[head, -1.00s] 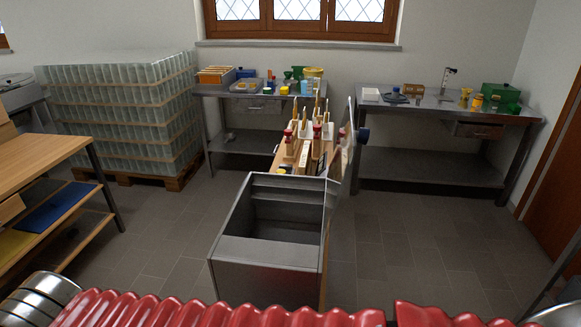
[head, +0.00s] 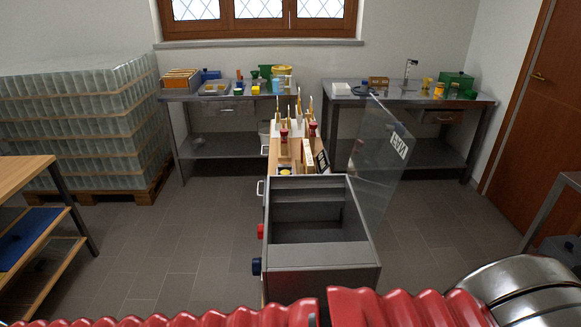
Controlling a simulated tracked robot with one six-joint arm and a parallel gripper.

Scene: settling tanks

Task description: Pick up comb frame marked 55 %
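A group of upright orange-and-wood pieces (head: 180,78) that look like comb frames stands at the left end of the back left steel table. They are small and far off, and I cannot read a 55 % mark on any of them. My gripper is not in view.
Ahead stands a grey open-topped box (head: 320,255) with a wooden bench (head: 285,165) of tools behind it and a tilted glass pane (head: 385,160) at its right. Stacked glass jars (head: 85,130) are at left, beyond a wooden table (head: 20,172). Floor is clear on both sides of the bench.

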